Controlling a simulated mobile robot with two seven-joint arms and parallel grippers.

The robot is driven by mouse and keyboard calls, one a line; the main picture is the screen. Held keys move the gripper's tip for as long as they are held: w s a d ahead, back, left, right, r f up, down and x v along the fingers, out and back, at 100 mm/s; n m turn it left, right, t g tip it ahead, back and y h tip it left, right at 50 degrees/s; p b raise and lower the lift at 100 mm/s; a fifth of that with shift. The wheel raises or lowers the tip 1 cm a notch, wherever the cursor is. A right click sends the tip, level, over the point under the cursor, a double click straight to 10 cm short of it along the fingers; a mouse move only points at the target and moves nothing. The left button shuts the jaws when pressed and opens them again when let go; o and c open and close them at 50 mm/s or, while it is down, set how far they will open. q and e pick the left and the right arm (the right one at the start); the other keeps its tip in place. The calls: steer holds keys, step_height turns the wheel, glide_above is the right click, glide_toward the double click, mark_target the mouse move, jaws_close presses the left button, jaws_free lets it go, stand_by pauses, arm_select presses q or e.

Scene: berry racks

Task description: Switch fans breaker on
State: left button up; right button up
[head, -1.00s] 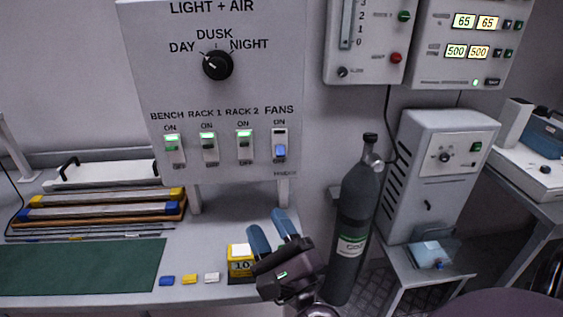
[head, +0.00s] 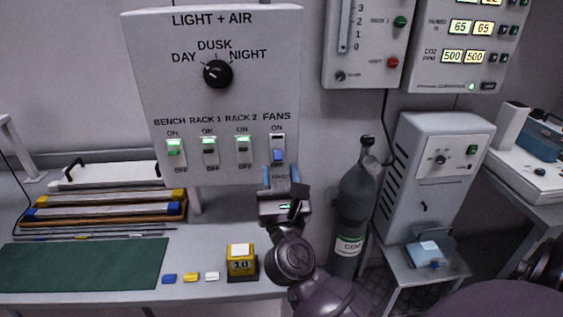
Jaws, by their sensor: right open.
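The LIGHT + AIR panel (head: 259,104) stands above the bench, with a row of breakers labelled BENCH, RACK 1, RACK 2 and FANS. The fans breaker (head: 278,155) is at the right end of the row; its blue lever sits at the lower end of its slot, with ON marked above. The bench breaker (head: 174,147), rack 1 breaker (head: 209,146) and rack 2 breaker (head: 243,145) show green near the top. My right gripper (head: 281,178) is open and empty, its blue fingers just below the fans lever. I cannot tell whether they touch the panel. My left gripper is out of view.
A dark gas cylinder (head: 355,205) stands right of my right arm. A dusk dial (head: 217,74) is above the breakers. A grey cabinet (head: 433,170) stands further right.

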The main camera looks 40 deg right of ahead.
mark_target(278, 155)
steer(key=shift+x, duration=1.35)
steer(key=shift+p, duration=0.3)
jaws_close()
